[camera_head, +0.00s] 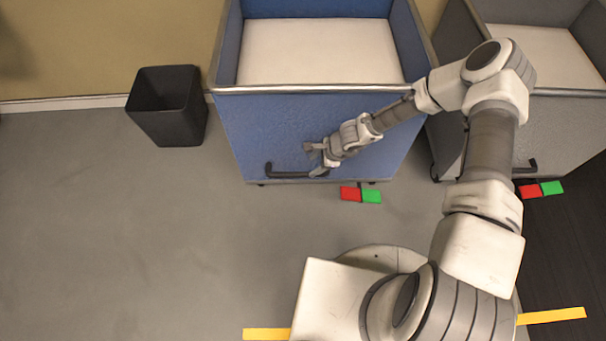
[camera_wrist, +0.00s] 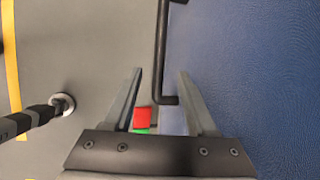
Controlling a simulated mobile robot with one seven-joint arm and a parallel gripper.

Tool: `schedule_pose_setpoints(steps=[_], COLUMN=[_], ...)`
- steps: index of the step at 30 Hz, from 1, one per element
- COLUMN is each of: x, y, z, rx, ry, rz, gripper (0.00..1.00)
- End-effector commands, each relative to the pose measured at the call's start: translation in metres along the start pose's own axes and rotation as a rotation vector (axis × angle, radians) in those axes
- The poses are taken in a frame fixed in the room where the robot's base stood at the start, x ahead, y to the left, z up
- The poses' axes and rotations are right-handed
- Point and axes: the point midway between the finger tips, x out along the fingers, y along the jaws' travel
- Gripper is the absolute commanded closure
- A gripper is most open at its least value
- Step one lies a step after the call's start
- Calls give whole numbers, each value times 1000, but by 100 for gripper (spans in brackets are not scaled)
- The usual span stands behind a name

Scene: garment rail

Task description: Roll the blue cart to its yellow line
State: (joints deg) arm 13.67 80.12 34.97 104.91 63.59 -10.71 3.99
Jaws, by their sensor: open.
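The blue cart (camera_head: 260,130) stands against the back wall, with a pale inside and a black bar handle (camera_head: 285,175) low on its front. My gripper (camera_head: 315,160) is at the right part of this handle. In the wrist view my gripper (camera_wrist: 160,72) is open, and the handle (camera_wrist: 162,45) runs between its fingers; I cannot tell whether they touch it. A yellow line (camera_head: 267,334) lies on the floor at the bottom, partly hidden by my base. A yellow strip (camera_wrist: 12,65) also shows at the left of the wrist view.
A red pad (camera_head: 350,194) and a green pad (camera_head: 372,196) lie by the blue cart's front edge. A grey cart (camera_head: 570,115) stands at the right, with another yellow strip (camera_head: 552,316) at the lower right. A black bin (camera_head: 170,115) stands left. The left floor is clear.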

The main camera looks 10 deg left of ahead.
Motion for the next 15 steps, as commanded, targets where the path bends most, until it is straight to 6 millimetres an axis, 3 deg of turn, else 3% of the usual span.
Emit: schedule_pose_setpoints(steps=[1, 6, 15], x=[17, 53, 89], y=[2, 1, 0], z=[-1, -1, 0], rx=[2, 0, -1], ry=[-1, -2, 0], rz=[2, 1, 0], gripper=[43, 43, 43])
